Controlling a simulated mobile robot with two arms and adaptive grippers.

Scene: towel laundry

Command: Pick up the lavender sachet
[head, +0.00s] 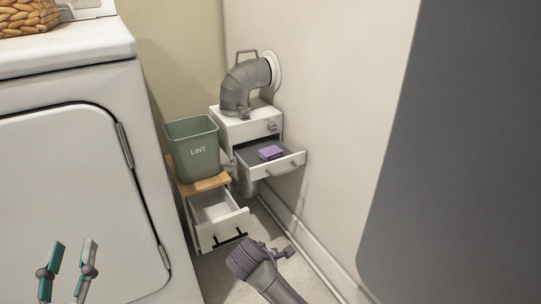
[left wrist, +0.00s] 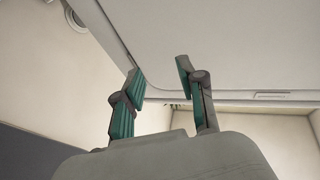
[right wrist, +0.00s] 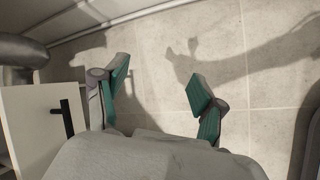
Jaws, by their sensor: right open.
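The lavender sachet (head: 271,152) is a small purple block lying in the open upper drawer (head: 284,168) of a white cabinet under the grey duct. My right gripper (right wrist: 158,75) is open and empty over the floor tiles in the right wrist view. In the head view my right arm (head: 262,272) comes up from the bottom, below and in front of the sachet and apart from it; its fingers are mostly hidden there. My left gripper (head: 74,243) is open and empty in front of the white machine. It also shows open in the left wrist view (left wrist: 158,68).
A green LINT bin (head: 192,150) stands on a wooden-topped unit (head: 205,184) whose white lower drawer (head: 220,223) is open, close to my right arm. The grey duct (head: 240,85) rises above the cabinet. A wall is close on the right; the white machine (head: 70,180) fills the left.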

